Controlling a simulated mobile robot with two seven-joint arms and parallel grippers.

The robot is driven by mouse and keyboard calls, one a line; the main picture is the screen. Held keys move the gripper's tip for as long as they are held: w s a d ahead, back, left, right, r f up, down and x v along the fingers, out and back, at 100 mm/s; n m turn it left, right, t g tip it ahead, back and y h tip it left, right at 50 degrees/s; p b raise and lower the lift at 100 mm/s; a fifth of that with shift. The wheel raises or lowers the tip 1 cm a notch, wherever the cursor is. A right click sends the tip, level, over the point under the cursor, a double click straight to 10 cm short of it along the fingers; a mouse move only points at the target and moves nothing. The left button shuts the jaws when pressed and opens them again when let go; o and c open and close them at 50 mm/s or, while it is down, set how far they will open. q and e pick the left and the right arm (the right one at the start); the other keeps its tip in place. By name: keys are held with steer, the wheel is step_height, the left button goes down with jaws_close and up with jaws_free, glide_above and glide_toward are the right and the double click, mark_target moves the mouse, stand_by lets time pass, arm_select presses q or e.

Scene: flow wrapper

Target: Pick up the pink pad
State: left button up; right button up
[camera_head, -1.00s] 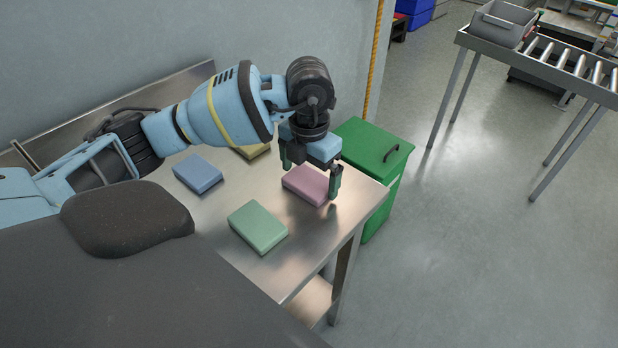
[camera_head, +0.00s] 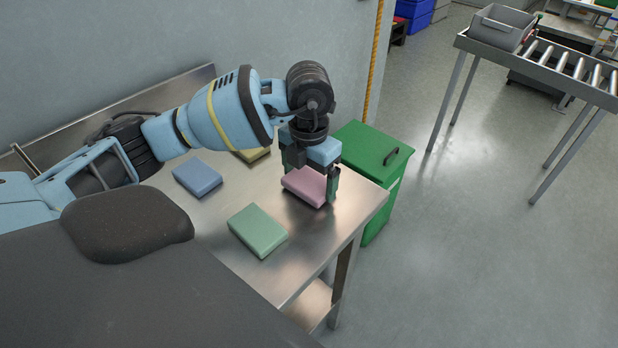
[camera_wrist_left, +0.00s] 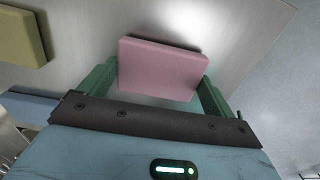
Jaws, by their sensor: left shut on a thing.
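The pink pad (camera_head: 306,186) is a flat rounded block at the right end of the steel table. My left gripper (camera_head: 309,180) points down over it and is shut on it, with one green finger on each side. In the left wrist view the pink pad (camera_wrist_left: 161,68) sits between the two green fingers (camera_wrist_left: 158,88). Whether the pad is clear of the table or still touches it is hard to tell. My right gripper is not in view.
On the steel table (camera_head: 290,262) lie a green pad (camera_head: 257,230), a blue pad (camera_head: 197,177) and a yellow pad (camera_head: 252,154), partly hidden by my arm. A green lidded bin (camera_head: 372,150) stands beyond the table's right end. A roller conveyor (camera_head: 550,62) holds a grey crate (camera_head: 500,25).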

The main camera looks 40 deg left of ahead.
mark_target(310, 183)
arm_select(q)
steer(key=r, duration=0.3)
steer(key=shift+s+d, duration=0.15)
steer(key=shift+d, duration=0.15)
steer(key=s+d+r, duration=0.1)
steer(key=s+d, duration=0.7)
steer(key=d, duration=0.5)
steer(key=shift+s+r, duration=0.2)
